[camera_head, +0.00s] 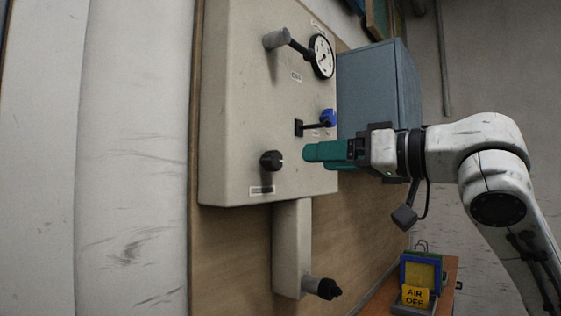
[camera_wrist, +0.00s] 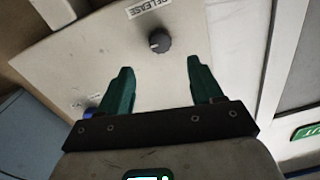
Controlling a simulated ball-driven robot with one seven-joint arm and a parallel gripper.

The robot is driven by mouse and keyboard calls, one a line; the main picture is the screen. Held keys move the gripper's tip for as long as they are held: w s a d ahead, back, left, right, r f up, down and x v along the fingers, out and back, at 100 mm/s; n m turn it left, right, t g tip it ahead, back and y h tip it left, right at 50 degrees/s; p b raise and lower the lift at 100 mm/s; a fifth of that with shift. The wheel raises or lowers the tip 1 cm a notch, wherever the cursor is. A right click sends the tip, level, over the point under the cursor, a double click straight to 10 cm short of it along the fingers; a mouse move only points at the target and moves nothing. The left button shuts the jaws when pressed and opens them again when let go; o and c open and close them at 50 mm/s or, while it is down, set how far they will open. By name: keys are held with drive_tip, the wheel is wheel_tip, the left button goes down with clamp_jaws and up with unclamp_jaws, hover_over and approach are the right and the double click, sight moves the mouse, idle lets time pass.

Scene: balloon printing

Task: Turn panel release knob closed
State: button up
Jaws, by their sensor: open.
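The panel (camera_head: 235,90) is a light beige box on a wooden board. The release knob (camera_head: 271,160) is a small black round knob low on its face, above a small label. In the wrist view the knob (camera_wrist: 160,41) is dark with a pale mark, beside a label reading "RELEASE" (camera_wrist: 147,8). My gripper (camera_head: 312,154) has green fingers and is to the right of the knob, apart from it. In the wrist view my gripper (camera_wrist: 158,80) is open and empty, with the knob beyond the fingertips and roughly between them.
A lever with a grey grip (camera_head: 276,39) and a round gauge (camera_head: 321,56) are higher on the panel. A blue knob (camera_head: 328,118) is near my gripper. A blue-grey box (camera_head: 375,85) stands behind. A lower nozzle (camera_head: 322,287) sticks out.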

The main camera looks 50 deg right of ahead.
sight(278, 159)
drive_tip(key=w, duration=0.3)
drive_tip(key=w+p, duration=0.1)
drive_tip(key=w, duration=0.6)
drive_tip(key=shift+a+p, duration=0.3)
drive_tip(key=shift+a, duration=0.05)
drive_tip(key=shift+s, duration=0.1)
drive_tip(key=c, duration=1.1)
